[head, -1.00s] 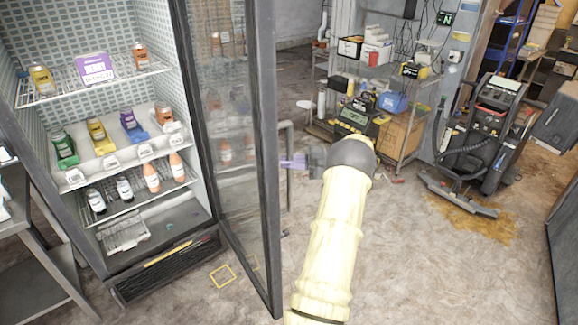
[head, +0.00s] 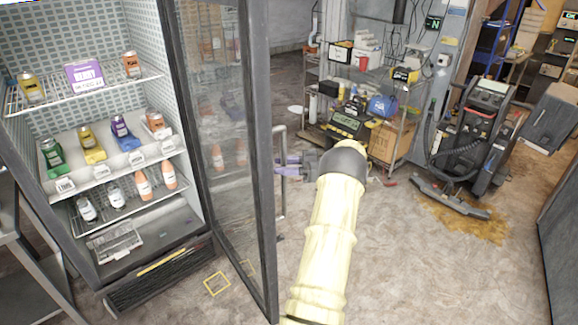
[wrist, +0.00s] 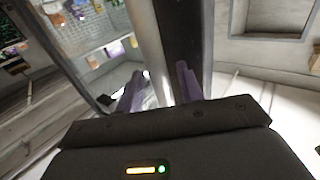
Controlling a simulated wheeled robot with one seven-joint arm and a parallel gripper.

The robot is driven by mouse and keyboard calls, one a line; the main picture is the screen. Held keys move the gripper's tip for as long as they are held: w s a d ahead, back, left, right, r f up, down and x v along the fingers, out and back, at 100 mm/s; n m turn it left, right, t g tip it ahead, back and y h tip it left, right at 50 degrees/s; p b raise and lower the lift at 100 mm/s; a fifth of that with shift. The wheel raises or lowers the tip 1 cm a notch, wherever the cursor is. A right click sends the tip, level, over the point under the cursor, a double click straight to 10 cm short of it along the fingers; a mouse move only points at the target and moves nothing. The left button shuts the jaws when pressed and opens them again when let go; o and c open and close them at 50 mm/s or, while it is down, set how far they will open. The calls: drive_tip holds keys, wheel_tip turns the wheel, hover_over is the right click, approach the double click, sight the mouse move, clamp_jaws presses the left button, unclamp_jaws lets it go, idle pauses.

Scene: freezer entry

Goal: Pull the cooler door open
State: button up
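The cooler (head: 95,120) stands at the left in the head view, its shelves in plain sight. Its glass door (head: 259,200) stands swung well out from the cabinet. A grey upright bar handle (head: 281,200) is on the door's outer side. My gripper (head: 284,166) is at the handle's middle height. In the wrist view, my gripper's two purple fingers (wrist: 158,88) are apart. The pale handle bar (wrist: 148,35) runs up between them, beside the dark door frame (wrist: 183,35). I cannot tell whether either finger touches the bar.
Bottles and a purple box (head: 84,76) stand on the cooler shelves. A wire rack (head: 400,125) with boxes is at the back. A black floor machine (head: 480,130) stands at right by a brown stain (head: 465,220). The floor (head: 410,270) right of my arm is clear.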

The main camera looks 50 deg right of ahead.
drive_tip(key=b+v, duration=0.4)
drive_tip(key=v, duration=1.3)
drive_tip(key=shift+b, duration=0.3)
drive_tip(key=shift+d, duration=0.15)
